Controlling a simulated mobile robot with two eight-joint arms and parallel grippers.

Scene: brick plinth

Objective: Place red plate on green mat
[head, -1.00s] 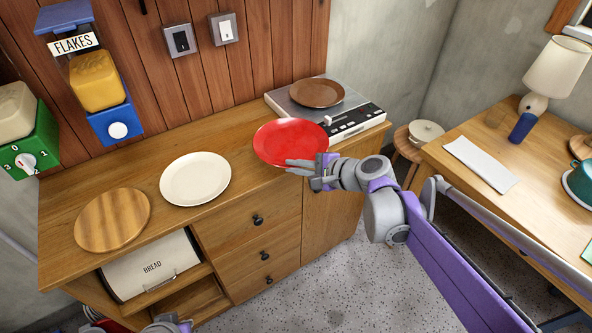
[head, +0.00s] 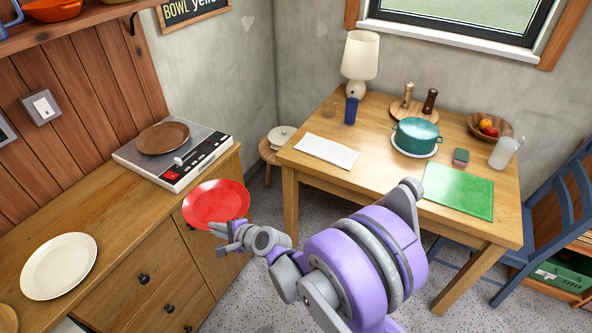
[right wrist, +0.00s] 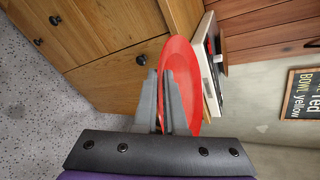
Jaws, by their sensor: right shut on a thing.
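The red plate (head: 216,203) is at the front edge of the wooden sideboard in the head view. My right gripper (head: 222,229) is shut on its near rim. In the right wrist view the red plate (right wrist: 182,75) stands between the grey fingers (right wrist: 168,88). The plate seems to be held up off the sideboard, but the gap is hard to judge. The green mat (head: 458,190) lies bare at the front right of the wooden table. My left gripper is not in view.
On the table (head: 330,183) are a teal pot (head: 415,136), a white cloth (head: 327,151), a blue cup (head: 351,111), a lamp and a clear jug (head: 503,152). A blue chair (head: 560,215) stands at right. A stool (head: 272,150) sits between sideboard and table. A white plate (head: 60,265) lies on the sideboard.

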